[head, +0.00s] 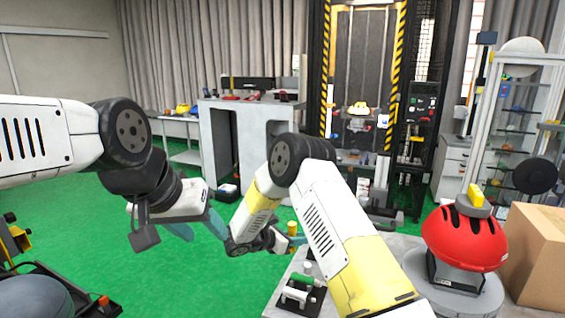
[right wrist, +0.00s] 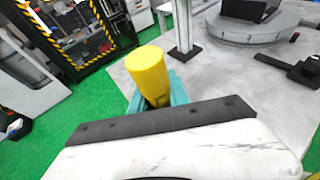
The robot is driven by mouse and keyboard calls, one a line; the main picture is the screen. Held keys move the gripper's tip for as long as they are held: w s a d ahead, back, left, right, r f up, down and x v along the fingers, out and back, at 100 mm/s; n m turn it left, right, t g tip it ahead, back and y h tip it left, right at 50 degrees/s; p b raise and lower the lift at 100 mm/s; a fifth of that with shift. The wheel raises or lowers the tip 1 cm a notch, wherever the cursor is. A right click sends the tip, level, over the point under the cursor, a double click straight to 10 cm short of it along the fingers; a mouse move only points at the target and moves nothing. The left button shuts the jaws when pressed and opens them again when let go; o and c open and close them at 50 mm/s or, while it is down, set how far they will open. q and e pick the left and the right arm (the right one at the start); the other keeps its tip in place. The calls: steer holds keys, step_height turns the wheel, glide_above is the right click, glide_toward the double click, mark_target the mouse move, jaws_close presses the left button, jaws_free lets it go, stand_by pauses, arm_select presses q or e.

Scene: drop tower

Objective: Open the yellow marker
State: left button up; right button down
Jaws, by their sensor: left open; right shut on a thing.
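The yellow marker (head: 292,227) is held upright in my right gripper (head: 293,240), near the middle of the head view.
A pale table (head: 275,299) with a small black stand (head: 299,295) lies below my right arm. A red dome (head: 465,238) on a round plinth and a cardboard box (head: 534,255) stand at right. A drop tower (head: 360,95) is behind.

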steer(key=s+d+r, duration=0.3)
steer(key=s+d, duration=0.7)
arm_select(q)
steer(key=w+d+f+m+g+y, duration=0.1)
steer(key=w+d+m+g, duration=0.15)
steer(key=w+d, duration=0.5)
steer(key=w+d+f+m+g, duration=0.1)
steer(key=w+d+g, duration=0.25)
steer(key=w, duration=0.75)
steer(key=w+d+f+y, duration=0.1)
steer(key=w+d+f, duration=0.4)
steer(key=d+f, duration=0.15)
steer(key=shift+m, duration=0.45)
steer(key=f, duration=1)
steer(key=shift+s+d+f, duration=0.15)
steer(key=shift+s+f, duration=0.05)
steer(key=shift+f, duration=0.2)
arm_select(e)
steer(key=a+n+t+y, duration=0.2)
steer(key=a+n, duration=0.1)
steer(key=a, duration=0.1)
steer(key=w+a+f+n+t+y, duration=0.1)
steer(key=a+n+y, duration=0.1)
steer(key=a+y, duration=0.1)
steer(key=a+n+t+y, duration=0.2)
steer(key=a+n+y, duration=0.1)
steer(key=a, duration=0.2)
steer(key=shift+w+f+n+t, duration=0.3)
steer(key=shift+w+f, duration=0.05)
steer(key=shift+f, duration=0.05)
